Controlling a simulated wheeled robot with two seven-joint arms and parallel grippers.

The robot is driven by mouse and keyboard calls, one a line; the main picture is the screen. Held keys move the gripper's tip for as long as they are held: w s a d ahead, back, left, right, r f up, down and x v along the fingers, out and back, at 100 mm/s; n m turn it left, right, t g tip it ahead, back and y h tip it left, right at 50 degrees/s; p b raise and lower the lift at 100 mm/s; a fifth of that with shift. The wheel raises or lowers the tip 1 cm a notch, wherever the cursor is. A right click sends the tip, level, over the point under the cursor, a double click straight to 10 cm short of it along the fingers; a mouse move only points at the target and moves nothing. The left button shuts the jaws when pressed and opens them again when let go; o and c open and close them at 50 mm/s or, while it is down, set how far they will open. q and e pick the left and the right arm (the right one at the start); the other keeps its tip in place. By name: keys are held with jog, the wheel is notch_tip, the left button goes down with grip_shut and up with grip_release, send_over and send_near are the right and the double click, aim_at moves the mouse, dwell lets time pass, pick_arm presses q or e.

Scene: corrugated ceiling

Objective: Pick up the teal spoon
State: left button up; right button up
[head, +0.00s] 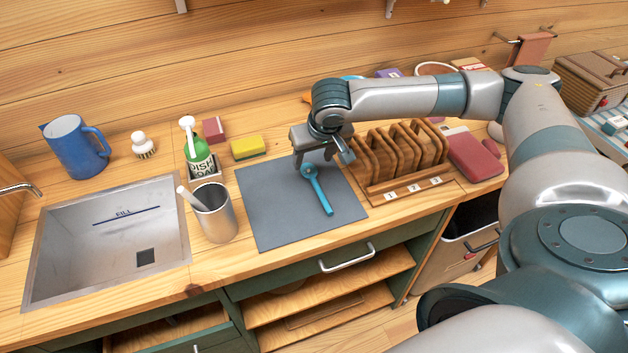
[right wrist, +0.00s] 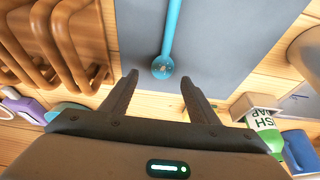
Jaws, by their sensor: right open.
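The teal spoon (head: 321,194) lies on the grey mat (head: 270,207) on the counter, with its bowl end toward the back and its handle pointing to the front right. In the right wrist view the spoon (right wrist: 170,38) runs up from its round end, which sits just beyond and between my fingertips. My right gripper (head: 322,163) is open and empty at the bowl end, above the mat's back edge. Its two open fingers also show in the right wrist view (right wrist: 159,84). My left gripper is not in view.
A wooden slotted rack (head: 400,160) stands close to the right of my right gripper. A metal cup (head: 215,215) and a sink (head: 115,240) are to the left. A yellow sponge (head: 248,147) and a green soap bottle (head: 196,152) stand behind the mat. The mat's front is clear.

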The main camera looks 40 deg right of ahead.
aim_at(308, 169)
jog(key=shift+w+f, duration=0.15)
jog(key=shift+f, duration=0.2)
jog(key=shift+p+x, duration=0.85)
jog(key=shift+x, duration=1.1)
jog(key=shift+a, duration=0.15)
jog(key=c, duration=1.1)
